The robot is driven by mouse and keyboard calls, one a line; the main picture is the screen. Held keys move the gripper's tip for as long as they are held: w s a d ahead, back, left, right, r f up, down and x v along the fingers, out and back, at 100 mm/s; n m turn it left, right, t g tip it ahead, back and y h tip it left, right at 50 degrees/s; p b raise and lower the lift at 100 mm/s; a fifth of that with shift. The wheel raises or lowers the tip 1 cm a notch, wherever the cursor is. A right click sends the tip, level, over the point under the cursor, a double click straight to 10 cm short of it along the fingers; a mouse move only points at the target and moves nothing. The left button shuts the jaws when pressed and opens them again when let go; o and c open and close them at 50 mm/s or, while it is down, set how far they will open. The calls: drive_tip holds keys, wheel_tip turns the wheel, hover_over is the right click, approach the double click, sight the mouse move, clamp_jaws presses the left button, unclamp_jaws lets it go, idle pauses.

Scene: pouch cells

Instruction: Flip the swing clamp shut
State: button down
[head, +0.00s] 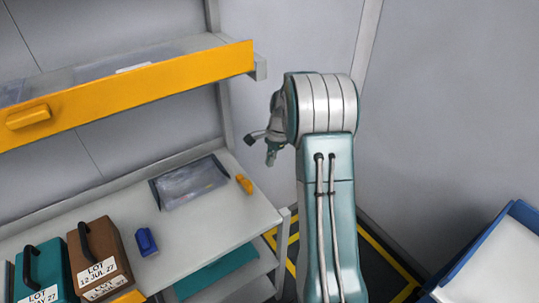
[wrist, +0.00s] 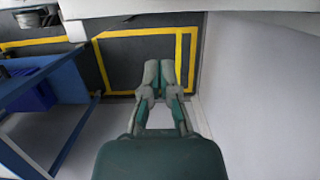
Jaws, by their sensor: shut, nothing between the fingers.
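My gripper (head: 262,145) shows in the head view beside the arm's upper joint, in the air beyond the right end of the grey bench (head: 235,215). In the wrist view my gripper (wrist: 159,76) has its fingers together and empty, over the dark floor. A small orange piece (head: 244,184) stands on the bench just right of a shallow tray with dark ends (head: 190,184). It may be the swing clamp; it is too small to tell its position. My gripper is apart from it.
A blue block (head: 146,241), a brown lot box (head: 100,255) and a teal lot box (head: 45,270) stand on the bench. An orange-edged shelf (head: 130,92) hangs above. A blue-edged table (head: 500,255) is at right. Yellow lines (wrist: 183,60) mark the floor; walls are close.

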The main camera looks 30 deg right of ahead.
drive_tip(key=a+f, duration=0.4)
drive_tip(key=f, duration=0.1)
drive_tip(key=shift+a, duration=0.3)
drive_tip(key=shift+s+a+r, duration=0.1)
drive_tip(key=shift+a, duration=0.25)
